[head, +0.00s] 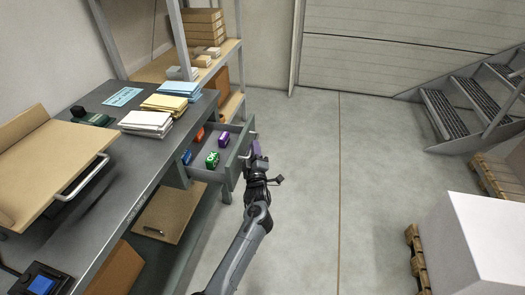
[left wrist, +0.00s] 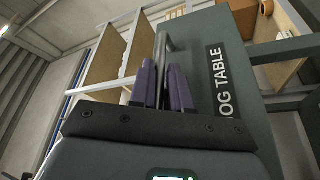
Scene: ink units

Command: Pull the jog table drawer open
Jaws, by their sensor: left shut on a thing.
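The jog table drawer stands open from the dark grey bench, its front panel (head: 239,158) facing right in the head view. In the left wrist view the front (left wrist: 220,65) carries a label whose visible part reads "OG TABLE". My left gripper (head: 255,148) is at the drawer's outer face. Its two purple fingers (left wrist: 165,85) are shut on the metal bar handle (left wrist: 160,50), one on each side of it. My right gripper is in neither view.
Stacks of white (head: 146,122), yellow and blue paper lie on the bench top (head: 120,160) beside the drawer. A wooden shelf unit (head: 233,48) stands behind. The concrete floor (head: 300,170) right of the drawer is clear up to a white block (head: 475,235) on a pallet.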

